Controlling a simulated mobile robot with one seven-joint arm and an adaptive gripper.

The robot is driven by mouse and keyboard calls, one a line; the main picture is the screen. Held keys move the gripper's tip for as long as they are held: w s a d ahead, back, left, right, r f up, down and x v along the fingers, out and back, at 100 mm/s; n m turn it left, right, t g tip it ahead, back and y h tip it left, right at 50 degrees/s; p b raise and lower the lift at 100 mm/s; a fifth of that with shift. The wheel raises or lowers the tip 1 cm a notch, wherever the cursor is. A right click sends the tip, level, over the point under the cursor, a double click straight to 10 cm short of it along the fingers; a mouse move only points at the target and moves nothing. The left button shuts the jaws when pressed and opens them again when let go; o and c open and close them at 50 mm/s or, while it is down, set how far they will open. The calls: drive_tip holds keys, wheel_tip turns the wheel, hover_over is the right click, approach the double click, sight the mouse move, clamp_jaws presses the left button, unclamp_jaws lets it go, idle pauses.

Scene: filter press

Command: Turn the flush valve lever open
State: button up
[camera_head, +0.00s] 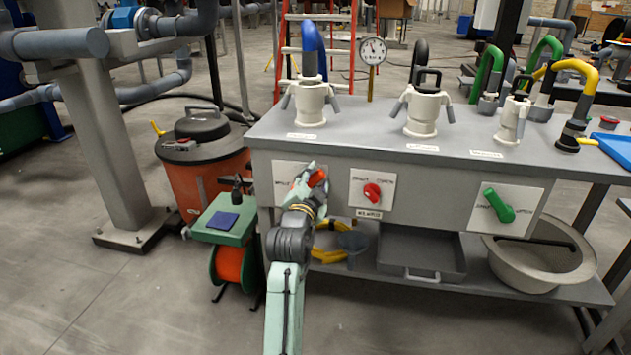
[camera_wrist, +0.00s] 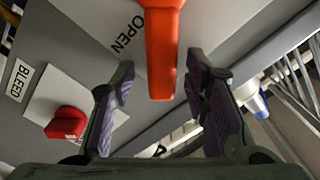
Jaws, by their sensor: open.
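An orange-red lever (camera_wrist: 162,50) hangs into the wrist view from the top, beside the printed word OPEN on a pale plate. In the head view this lever (camera_head: 317,177) is on the left plate of the bench front, partly hidden by my gripper (camera_head: 309,190). My gripper (camera_wrist: 160,82) is open in the wrist view, with one purple-padded finger on each side of the lever. Gaps show between the lever and both fingers. The lever's pivot is out of the wrist view. I cannot read a flush label on this plate.
A red knob (camera_head: 372,192) sits on the middle plate and also shows beside the BLEED label (camera_wrist: 22,82) in the wrist view. A green lever (camera_head: 498,206) is on the right plate. An orange drum (camera_head: 190,180) and green reel stand (camera_head: 228,222) stand left of the bench.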

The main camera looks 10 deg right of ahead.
wheel_tip(320, 180, up, 10)
drive_tip(key=shift+r, duration=0.1)
idle(0.5)
